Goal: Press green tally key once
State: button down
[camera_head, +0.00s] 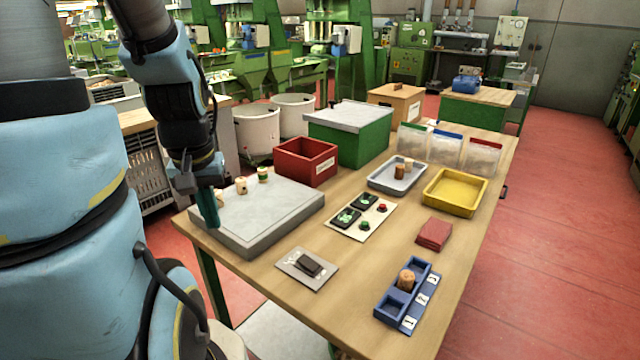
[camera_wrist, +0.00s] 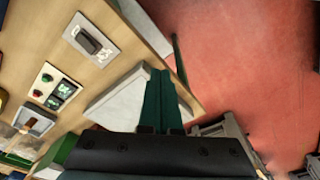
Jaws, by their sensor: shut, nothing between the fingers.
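The green tally key (camera_head: 364,226) is a small green button on a pale panel (camera_head: 345,233) near the middle of the table. A red button (camera_head: 381,208) sits beside it, along with two black displays with green markings (camera_head: 348,216). In the wrist view the green key (camera_wrist: 37,93) and the red button (camera_wrist: 46,77) show at the left. My gripper (camera_head: 213,224) points down at the near-left edge of the grey slab, well left of the panel. Its dark green fingers (camera_wrist: 160,73) are shut and empty in the wrist view. Nothing touches the key.
The grey slab (camera_head: 285,212) holds several pale stoppers (camera_head: 241,185). A dark device on a grey plate (camera_head: 290,263) lies in front of the panel. A blue rack (camera_head: 395,310) holds a cork. A red bin (camera_head: 290,160), grey tray (camera_head: 377,183) and yellow tray (camera_head: 445,208) stand behind.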

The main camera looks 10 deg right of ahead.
jog(key=w+d+f+m+t+b, duration=0.1)
jog(key=w+d+m+t, duration=0.1)
jog(key=d, duration=0.9)
jog(key=w+d+f+m+t+h+b, duration=0.1)
jog(key=w+d+m, duration=0.4)
jog(key=d, duration=0.7)
jog(key=w+d+f+m+t+h+b, duration=0.1)
jog(key=w+d+m+t, duration=0.3)
jog(key=d, duration=0.8)
jog(key=shift+f+b, duration=0.65)
jog(key=shift+b, duration=0.2)
jog(key=shift+f, duration=0.15)
jog(key=b, duration=0.9)
send_over(365, 224)
jog(key=f, duration=0.7)
jog(key=shift+s+a+f, duration=0.2)
jog(key=shift+s+f, duration=0.05)
jog(key=shift+f, duration=0.55)
jog(key=shift+f, duration=0.1)
jog(key=shift+f, duration=0.3)
